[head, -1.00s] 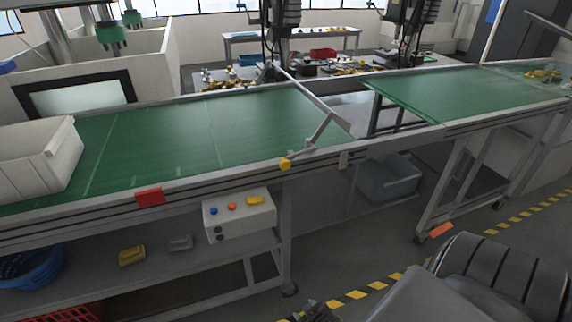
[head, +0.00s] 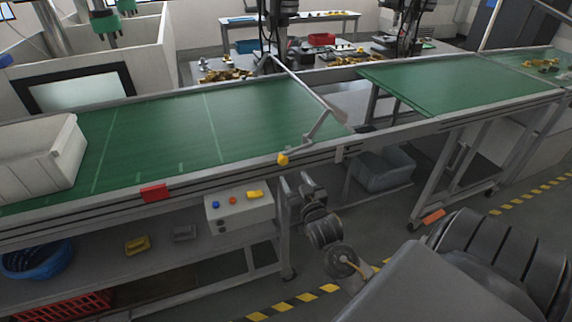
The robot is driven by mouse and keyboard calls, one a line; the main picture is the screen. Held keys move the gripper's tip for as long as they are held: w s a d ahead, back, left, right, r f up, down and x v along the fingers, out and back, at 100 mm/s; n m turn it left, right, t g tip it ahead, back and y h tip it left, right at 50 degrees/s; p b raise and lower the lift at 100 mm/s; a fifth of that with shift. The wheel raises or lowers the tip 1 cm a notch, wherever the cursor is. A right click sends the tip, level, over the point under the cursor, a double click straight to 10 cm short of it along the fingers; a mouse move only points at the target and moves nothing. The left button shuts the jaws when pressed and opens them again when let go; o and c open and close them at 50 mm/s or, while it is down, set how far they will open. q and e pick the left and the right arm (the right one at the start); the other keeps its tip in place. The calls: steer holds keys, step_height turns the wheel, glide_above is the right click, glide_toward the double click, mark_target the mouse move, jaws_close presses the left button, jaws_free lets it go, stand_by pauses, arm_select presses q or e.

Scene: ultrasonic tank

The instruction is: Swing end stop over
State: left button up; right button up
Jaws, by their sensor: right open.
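The end stop is a thin grey bar (head: 305,88) lying slantwise across the right end of the left green belt (head: 160,135). A grey lever (head: 318,129) runs from the bar's near end down to a yellow knob (head: 283,159) at the belt frame's near edge. My right gripper (head: 296,182) is open and empty, just below and slightly right of the yellow knob. It appears apart from the knob. My left gripper is not in view.
A white bin (head: 45,165) stands on the belt at the left. A red block (head: 154,193) is on the front rail. A control box (head: 240,210) with coloured buttons sits below. A gap separates the left belt from the right belt (head: 460,85).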

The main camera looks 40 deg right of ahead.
mark_target(284, 162)
steer(key=p+x, duration=0.1)
steer(key=x, duration=0.7)
jaws_close()
